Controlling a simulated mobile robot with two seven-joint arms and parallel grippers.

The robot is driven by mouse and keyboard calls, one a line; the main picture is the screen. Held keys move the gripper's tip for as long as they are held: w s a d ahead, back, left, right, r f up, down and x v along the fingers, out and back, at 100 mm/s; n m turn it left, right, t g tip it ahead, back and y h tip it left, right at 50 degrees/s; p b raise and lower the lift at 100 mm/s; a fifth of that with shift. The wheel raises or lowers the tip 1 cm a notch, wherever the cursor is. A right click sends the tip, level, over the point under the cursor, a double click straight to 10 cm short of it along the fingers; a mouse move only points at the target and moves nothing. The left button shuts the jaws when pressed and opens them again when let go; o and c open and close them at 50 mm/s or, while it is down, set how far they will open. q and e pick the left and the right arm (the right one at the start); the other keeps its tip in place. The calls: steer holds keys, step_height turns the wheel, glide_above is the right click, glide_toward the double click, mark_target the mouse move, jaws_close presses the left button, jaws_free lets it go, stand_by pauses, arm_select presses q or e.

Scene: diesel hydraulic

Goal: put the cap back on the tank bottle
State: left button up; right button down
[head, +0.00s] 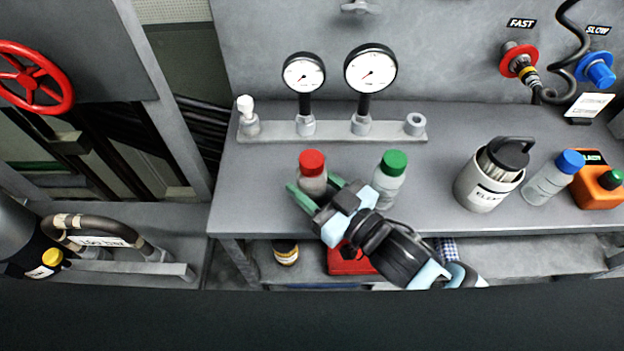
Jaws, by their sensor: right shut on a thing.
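A clear-grey bottle (314,184) with a red cap (312,162) stands on the grey bench. My right gripper (317,190) comes in from the lower right, its green fingers shut around the body of this bottle, below the cap. Its lower part is hidden by the fingers. A similar bottle (387,188) with a green cap (394,162) stands just to the right, partly behind my right gripper. Another bottle (544,184) with a blue cap (570,161) stands at the right, tilted in the picture. I cannot read which is the tank bottle. My left gripper is not in view.
Two gauges (370,72) rise from a grey manifold (340,130) at the back. A white canister (483,190) with a black handled lid and an orange container (596,190) stand at the right. A shelf below holds a red box (345,262). The bench's front-left is clear.

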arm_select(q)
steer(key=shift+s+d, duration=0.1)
arm_select(e)
steer(key=c, duration=0.7)
jaws_free()
steer(key=shift+f, duration=0.1)
steer(key=shift+r, duration=0.2)
steer(key=shift+s+d+f, duration=0.1)
steer(key=shift+s+d, duration=0.15)
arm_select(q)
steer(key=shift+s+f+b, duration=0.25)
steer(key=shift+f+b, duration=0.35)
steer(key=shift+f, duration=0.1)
arm_select(e)
steer(key=shift+v, duration=5.65)
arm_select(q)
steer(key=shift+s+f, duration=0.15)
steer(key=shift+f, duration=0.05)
